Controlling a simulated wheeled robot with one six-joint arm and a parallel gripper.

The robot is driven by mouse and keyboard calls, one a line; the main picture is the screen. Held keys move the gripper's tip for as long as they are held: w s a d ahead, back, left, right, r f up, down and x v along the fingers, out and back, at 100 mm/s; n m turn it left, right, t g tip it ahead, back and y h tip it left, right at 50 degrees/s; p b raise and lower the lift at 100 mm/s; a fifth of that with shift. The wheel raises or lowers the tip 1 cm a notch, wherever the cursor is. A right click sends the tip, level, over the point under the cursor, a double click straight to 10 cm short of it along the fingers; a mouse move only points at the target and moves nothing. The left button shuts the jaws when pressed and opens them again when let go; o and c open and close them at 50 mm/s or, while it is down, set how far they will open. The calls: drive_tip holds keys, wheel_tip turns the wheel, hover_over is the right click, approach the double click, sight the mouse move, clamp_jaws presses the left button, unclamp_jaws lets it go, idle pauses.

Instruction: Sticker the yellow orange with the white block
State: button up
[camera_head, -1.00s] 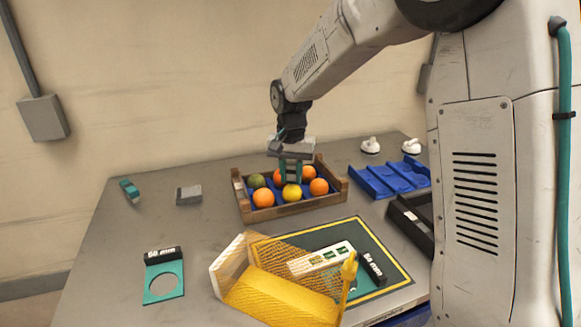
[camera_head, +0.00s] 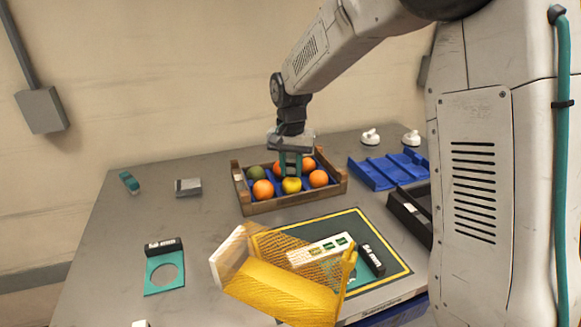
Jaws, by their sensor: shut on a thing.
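The jaws are shut on what looks like the yellow orange; the contact is small and partly hidden. A white block (camera_head: 306,256) with green-framed windows lies on the dark green mat (camera_head: 368,234), partly behind a yellow mesh scoop-like holder (camera_head: 280,293).
Orange fruits (camera_head: 263,189) and a green one (camera_head: 255,173) crowd the crate. A blue tray (camera_head: 375,180), two white knobs (camera_head: 370,136) and a black bin (camera_head: 408,215) are at right. A teal ring gauge (camera_head: 149,281) lies at front left. The table's left middle is mostly clear.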

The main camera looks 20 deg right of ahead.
drive_tip(key=shift+f, duration=0.55)
idle(1.0)
wheel_tip(320, 180, up, 7)
idle(0.9)
